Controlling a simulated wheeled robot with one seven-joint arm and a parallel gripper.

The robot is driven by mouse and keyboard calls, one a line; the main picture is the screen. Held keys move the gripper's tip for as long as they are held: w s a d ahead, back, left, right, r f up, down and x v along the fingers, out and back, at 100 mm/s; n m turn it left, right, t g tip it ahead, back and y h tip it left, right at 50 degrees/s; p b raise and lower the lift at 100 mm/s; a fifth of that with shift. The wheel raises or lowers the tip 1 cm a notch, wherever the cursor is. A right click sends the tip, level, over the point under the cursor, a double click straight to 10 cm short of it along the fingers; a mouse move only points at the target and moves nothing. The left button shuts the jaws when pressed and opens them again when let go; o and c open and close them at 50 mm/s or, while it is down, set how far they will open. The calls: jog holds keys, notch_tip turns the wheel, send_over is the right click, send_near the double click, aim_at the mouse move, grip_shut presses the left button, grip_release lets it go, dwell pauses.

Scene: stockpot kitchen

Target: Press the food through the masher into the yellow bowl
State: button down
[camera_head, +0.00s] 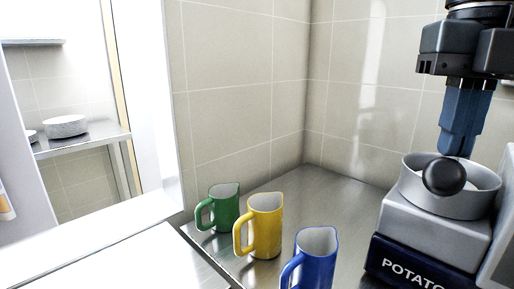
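The masher (428,222) is a grey machine on a dark base with lettering that begins "POTATO", at the right edge. A round metal pan (412,186) sits on its top. A black ball-shaped knob (445,176) shows in front of the pan; what it joins to is hidden. My gripper (456,150) points down with blue fingers over the pan, its tips just above and behind the knob. I cannot tell whether they touch anything or how far apart they are. No yellow bowl shows; a yellow jug (265,228) stands on the metal counter (335,200).
A green jug (224,208) stands left of the yellow one, and a blue jug (316,262) stands nearer, cut off below. Tiled walls (235,85) close the corner. White dishes (66,126) sit on a shelf at far left. The counter behind the jugs is clear.

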notch_tip(320, 180, up, 14)
jog(key=p, duration=0.7)
jog(key=shift+f+p, duration=0.25)
jog(key=shift+p, duration=0.05)
dwell(0.3)
dwell(0.8)
